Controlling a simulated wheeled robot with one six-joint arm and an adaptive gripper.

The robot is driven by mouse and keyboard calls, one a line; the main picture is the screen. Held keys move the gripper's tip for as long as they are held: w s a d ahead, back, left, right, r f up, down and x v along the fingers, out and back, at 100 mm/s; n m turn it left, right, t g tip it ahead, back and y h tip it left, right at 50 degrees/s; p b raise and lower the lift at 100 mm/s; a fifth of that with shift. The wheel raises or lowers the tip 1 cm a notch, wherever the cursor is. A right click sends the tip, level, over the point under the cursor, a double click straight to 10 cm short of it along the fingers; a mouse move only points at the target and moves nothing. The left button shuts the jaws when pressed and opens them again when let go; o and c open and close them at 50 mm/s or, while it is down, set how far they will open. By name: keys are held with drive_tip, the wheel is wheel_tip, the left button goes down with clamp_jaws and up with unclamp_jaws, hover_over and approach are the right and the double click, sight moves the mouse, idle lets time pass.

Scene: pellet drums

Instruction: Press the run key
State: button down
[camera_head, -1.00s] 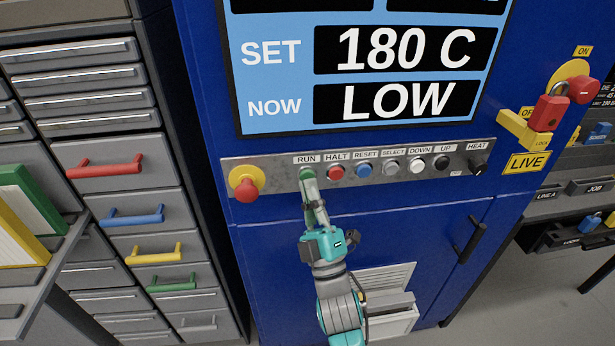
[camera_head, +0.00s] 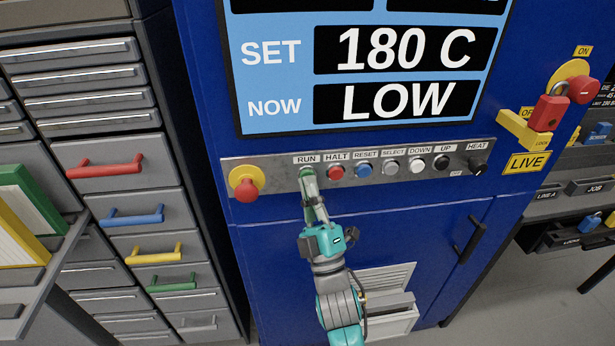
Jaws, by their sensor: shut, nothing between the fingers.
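The run key (camera_head: 306,172) is a green button under the RUN label, at the left of the grey key strip (camera_head: 270,182) on the blue cabinet. Only its upper part shows; my gripper covers the rest. My gripper (camera_head: 308,180) is shut and empty, its fingertips pointing up at the run key. The tips overlap the key in the picture; I cannot tell whether they touch it. The display (camera_head: 284,52) above reads SET 180 C and NOW LOW.
A red knob on a yellow base (camera_head: 246,185) sits left of the run key. The red HALT key (camera_head: 336,172) and blue RESET key (camera_head: 364,170) are close on the right. A red padlock (camera_head: 548,113) hangs at the far right. Drawers (camera_head: 140,190) stand on the left.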

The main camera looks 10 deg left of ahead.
drive_tip(key=shift+w, duration=0.2)
drive_tip(key=shift+s, duration=0.1)
idle(0.4)
drive_tip(key=shift+s+d, duration=0.15)
drive_tip(key=shift+s, duration=0.6)
drive_tip(key=shift+s, duration=0.1)
drive_tip(key=shift+s+d, duration=0.25)
drive_tip(key=shift+s, duration=0.5)
drive_tip(key=shift+s+d, duration=0.2)
drive_tip(key=shift+s, duration=0.6)
drive_tip(key=shift+s+d, duration=0.25)
drive_tip(key=shift+s, duration=0.5)
